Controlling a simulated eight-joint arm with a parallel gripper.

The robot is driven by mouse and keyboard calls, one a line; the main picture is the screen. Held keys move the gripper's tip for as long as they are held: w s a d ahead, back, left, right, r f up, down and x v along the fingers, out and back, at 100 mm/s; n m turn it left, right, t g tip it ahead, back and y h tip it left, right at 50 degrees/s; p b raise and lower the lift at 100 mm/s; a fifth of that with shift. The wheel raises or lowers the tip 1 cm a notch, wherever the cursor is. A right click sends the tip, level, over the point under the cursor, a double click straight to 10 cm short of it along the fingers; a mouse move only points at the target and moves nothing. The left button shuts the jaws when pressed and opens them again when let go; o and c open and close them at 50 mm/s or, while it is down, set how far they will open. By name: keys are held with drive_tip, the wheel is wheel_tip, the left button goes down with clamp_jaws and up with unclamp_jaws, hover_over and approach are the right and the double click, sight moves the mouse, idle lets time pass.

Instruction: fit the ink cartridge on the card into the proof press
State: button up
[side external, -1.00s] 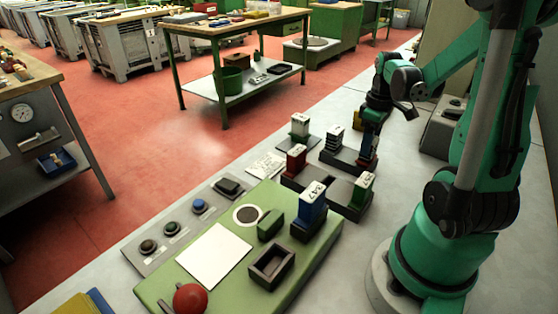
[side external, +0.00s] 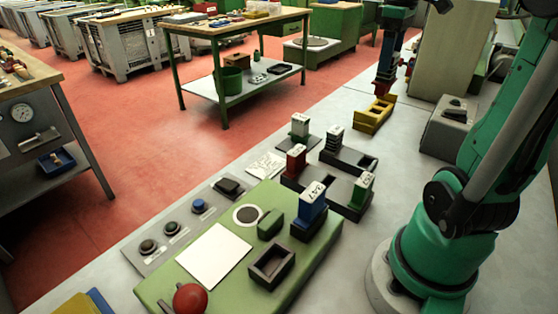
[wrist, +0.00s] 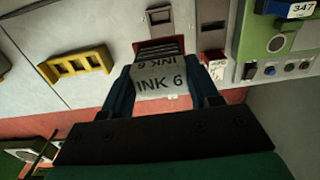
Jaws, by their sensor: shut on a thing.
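My gripper (side external: 384,82) is shut on a cartridge with a dark red body (side external: 380,91), held in the air at the far end of the bench. In the wrist view its pale label (wrist: 160,85) reads "INK 6", between the two blue fingers. The green proof press (side external: 165,287) lies in the foreground with a white sheet, a red knob and an empty dark socket (side external: 270,267). A blue cartridge (side external: 312,208), labelled 347, stands upright on the press. The white card (side external: 267,165) lies beside the press; its writing is too small to read.
A yellow holder with openings (side external: 375,115) stands near my gripper. Dark racks hold a red cartridge (side external: 295,163), a green one (side external: 361,190) and a black one (side external: 334,138); the rear rack (side external: 362,162) has an empty slot. A green-and-white cartridge (side external: 300,126) stands at the back left.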

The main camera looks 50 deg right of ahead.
drive_tip(key=shift+w+a+r, duration=0.15)
drive_tip(key=shift+r, duration=0.15)
drive_tip(key=w+a+f, duration=0.2)
drive_tip(key=w+a, duration=0.1)
drive_tip(key=a, duration=1)
drive_tip(key=w+a+f, duration=0.2)
drive_tip(key=a, duration=1)
drive_tip(key=s+a+f, duration=0.2)
drive_tip(key=s+a, duration=0.3)
drive_tip(key=a, duration=0.4)
wheel_tip(320, 180, down, 6)
drive_tip(key=shift+d+f, duration=0.15)
drive_tip(key=shift+f, duration=0.05)
drive_tip(key=shift+f, duration=1.55)
idle(0.3)
drive_tip(key=o, duration=1.4)
drive_tip(key=shift+c, duration=0.2)
